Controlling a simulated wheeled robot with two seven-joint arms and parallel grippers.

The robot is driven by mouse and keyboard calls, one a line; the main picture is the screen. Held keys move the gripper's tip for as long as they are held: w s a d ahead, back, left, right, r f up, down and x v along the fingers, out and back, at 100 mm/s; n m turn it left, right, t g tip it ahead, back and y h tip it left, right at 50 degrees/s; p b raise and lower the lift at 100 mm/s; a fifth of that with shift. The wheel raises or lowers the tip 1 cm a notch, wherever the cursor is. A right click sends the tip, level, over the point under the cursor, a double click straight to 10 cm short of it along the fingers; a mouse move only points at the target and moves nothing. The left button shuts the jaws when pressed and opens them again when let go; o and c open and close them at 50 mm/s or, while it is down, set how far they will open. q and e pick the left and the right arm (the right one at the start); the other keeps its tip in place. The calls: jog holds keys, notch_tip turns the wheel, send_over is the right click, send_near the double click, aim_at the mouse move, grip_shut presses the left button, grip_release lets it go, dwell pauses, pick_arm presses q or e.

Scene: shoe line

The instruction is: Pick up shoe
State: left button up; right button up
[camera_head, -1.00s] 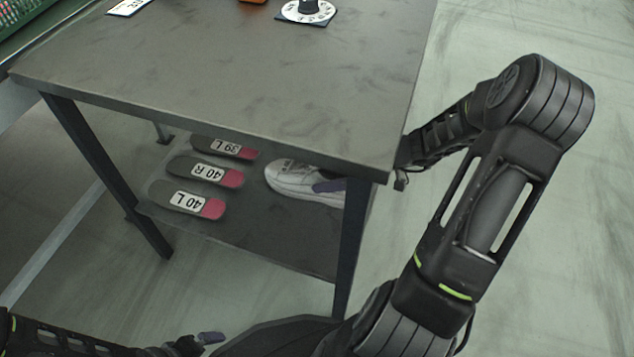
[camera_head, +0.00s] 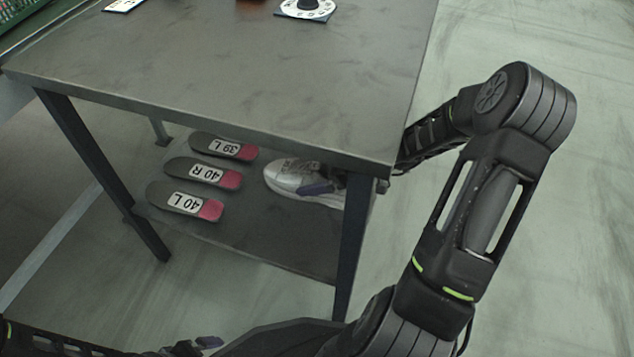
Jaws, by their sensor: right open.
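A white and grey shoe (camera_head: 283,182) lies on the lower shelf under the table, its toe to the left. Its heel end is hidden behind the table leg and my gripper. My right gripper (camera_head: 322,184) reaches in under the tabletop from the right. The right gripper is open, and contact with the shoe cannot be told. My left gripper (camera_head: 205,344) is low at the bottom edge, away from the shoe, its opening unclear.
Insoles marked 40 L (camera_head: 185,201), 40 R (camera_head: 203,173) and 39 L (camera_head: 223,147) lie left of the shoe on the shelf (camera_head: 270,240). The tabletop (camera_head: 250,85) overhangs it. A table leg (camera_head: 350,240) stands in front of my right gripper.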

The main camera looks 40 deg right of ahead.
jog(key=c, duration=1.6)
jog(key=shift+c, duration=1)
jog(key=shift+r, duration=0.15)
